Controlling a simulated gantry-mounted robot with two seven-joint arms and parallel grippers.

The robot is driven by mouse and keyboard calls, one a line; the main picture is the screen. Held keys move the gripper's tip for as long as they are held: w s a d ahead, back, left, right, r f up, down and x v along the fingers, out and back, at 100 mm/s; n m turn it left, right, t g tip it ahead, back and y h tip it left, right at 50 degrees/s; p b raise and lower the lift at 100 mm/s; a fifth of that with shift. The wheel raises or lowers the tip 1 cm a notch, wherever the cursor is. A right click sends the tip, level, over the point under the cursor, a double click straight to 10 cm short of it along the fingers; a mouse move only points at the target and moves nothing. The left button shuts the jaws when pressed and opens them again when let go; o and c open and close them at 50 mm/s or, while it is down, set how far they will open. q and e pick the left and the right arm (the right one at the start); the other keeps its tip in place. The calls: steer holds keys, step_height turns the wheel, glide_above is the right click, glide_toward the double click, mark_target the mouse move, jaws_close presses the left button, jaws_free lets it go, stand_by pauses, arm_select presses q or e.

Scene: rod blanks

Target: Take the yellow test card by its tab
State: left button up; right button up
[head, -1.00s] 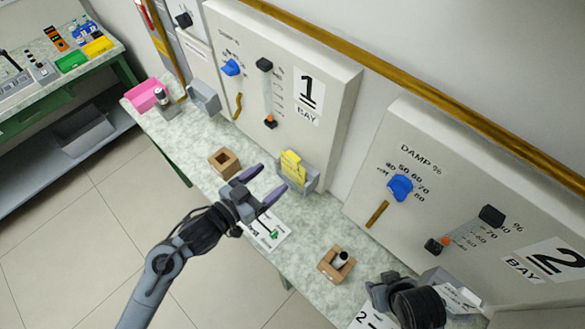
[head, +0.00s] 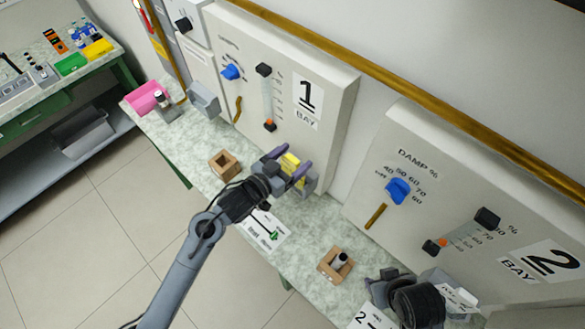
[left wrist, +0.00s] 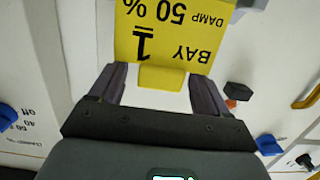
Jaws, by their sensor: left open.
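The yellow test card (head: 291,163) stands in a grey holder (head: 309,184) below the Bay 1 panel, partly hidden by my left gripper (head: 292,161). In the left wrist view the card (left wrist: 170,35) reads "BAY 1, DAMP 50 %", upside down. Its plain yellow tab (left wrist: 162,77) points toward me. My left gripper (left wrist: 162,80) is open, with one finger on each side of the tab and gaps between. My right gripper (head: 385,288) is at the lower right, dark and partly hidden by its wrist; its jaws are unclear.
The Bay 1 panel (head: 330,95) rises behind the card and the Bay 2 panel (head: 450,190) stands to the right. On the bench are an empty wooden block (head: 224,164), another block (head: 335,264) holding a rod, and a printed sheet (head: 262,230).

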arm_select(q)
steer(key=shift+c, duration=0.2)
steer(key=c, duration=1.2)
steer(key=shift+c, duration=0.5)
